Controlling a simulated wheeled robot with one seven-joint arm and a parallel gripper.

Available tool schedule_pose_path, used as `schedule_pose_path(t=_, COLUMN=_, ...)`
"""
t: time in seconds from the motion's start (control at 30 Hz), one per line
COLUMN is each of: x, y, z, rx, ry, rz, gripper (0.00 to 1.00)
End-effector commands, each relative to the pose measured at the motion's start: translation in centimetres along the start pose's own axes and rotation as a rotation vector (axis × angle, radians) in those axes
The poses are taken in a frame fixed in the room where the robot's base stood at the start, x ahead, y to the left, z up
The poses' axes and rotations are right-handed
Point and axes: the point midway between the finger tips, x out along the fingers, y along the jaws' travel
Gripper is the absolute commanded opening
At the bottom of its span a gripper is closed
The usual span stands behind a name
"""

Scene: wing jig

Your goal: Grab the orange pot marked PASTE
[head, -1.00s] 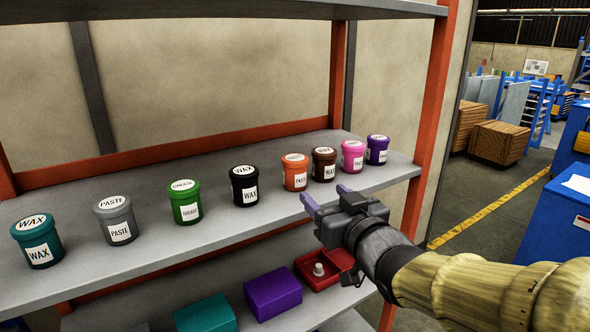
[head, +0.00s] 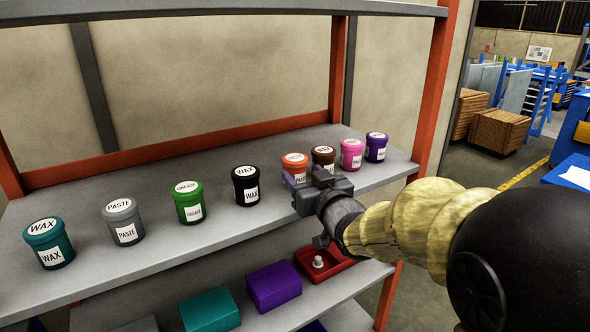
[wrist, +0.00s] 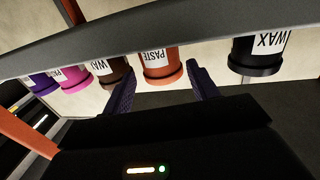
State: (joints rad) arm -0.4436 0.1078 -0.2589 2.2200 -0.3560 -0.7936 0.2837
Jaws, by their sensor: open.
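The orange pot (head: 294,161) marked PASTE stands on the upper shelf, between a black WAX pot and a brown WAX pot. My gripper (head: 299,180) is in front of it and hides its lower part in the head view. In the wrist view, which is upside down, the orange pot (wrist: 160,66) hangs just beyond the fingertips, nearer the left finger. My gripper (wrist: 162,80) is open and empty, its purple fingers apart. I cannot tell whether the fingers reach either side of the pot.
The brown pot (head: 323,157) stands close on the right, with pink (head: 351,153) and purple (head: 376,147) pots beyond. The black pot (head: 246,187) is farther left, then green (head: 188,203), grey (head: 123,222) and teal (head: 48,243) pots. Boxes and a red tray (head: 324,264) sit below.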

Motion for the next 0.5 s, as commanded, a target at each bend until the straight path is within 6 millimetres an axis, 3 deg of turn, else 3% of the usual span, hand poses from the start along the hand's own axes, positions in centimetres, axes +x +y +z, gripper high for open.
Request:
schedule_pose_path(t=0.23, x=0.7, y=-0.1, z=-0.1, rx=0.000, ry=-0.003, rz=-0.001, gripper=0.59)
schedule_pose_path(t=0.5, x=3.6, y=-0.2, z=-0.3, rx=-0.001, ry=-0.003, rz=-0.001, gripper=0.59)
